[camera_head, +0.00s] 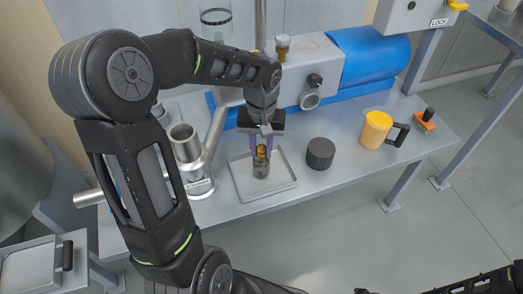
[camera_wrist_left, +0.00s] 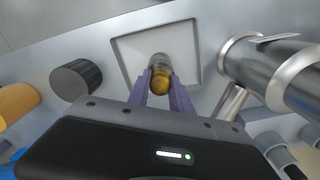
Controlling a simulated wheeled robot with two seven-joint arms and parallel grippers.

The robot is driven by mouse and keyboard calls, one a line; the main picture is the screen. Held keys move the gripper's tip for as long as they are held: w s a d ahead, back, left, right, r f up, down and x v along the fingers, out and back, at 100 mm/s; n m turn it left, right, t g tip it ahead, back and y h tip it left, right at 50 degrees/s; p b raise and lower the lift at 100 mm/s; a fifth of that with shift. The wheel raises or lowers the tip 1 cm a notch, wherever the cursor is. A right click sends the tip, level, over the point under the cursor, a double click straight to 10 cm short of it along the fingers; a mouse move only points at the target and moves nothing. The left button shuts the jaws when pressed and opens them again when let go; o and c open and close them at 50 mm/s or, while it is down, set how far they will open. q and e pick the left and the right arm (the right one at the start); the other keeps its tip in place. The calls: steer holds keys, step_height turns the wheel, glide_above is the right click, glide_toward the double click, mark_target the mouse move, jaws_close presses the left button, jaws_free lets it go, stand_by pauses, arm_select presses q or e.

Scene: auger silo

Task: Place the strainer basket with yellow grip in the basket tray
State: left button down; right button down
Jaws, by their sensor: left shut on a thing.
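The strainer basket (camera_head: 261,170) is a small dark metallic cylinder with a yellow grip at its top. It stands upright within the outline of the basket tray (camera_head: 287,184), a shallow square grey tray on the bench. My left gripper (camera_head: 261,150) points down and is shut on the yellow grip. In the left wrist view the purple fingers (camera_wrist_left: 161,92) close on both sides of the strainer basket (camera_wrist_left: 160,65), with the basket tray (camera_wrist_left: 124,46) around it. I cannot tell whether the basket's bottom touches the tray.
A metal strainer housing (camera_head: 185,145) with a side pipe stands left of the tray. A black round cap (camera_head: 320,153) and a yellow mug-like container (camera_head: 375,130) stand to the right. A blue motor (camera_head: 370,58) and pump run along the back. The bench front is clear.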

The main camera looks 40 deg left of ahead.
arm_select(q)
steer(key=shift+f, duration=0.35)
steer(key=shift+f, duration=0.15)
steer(key=c, duration=1.2)
jaws_free()
steer(key=shift+o, duration=0.2)
steer(key=shift+r, duration=0.25)
step_height(320, 180, up, 12)
steer(key=p, duration=0.2)
steer(key=shift+f, duration=0.15)
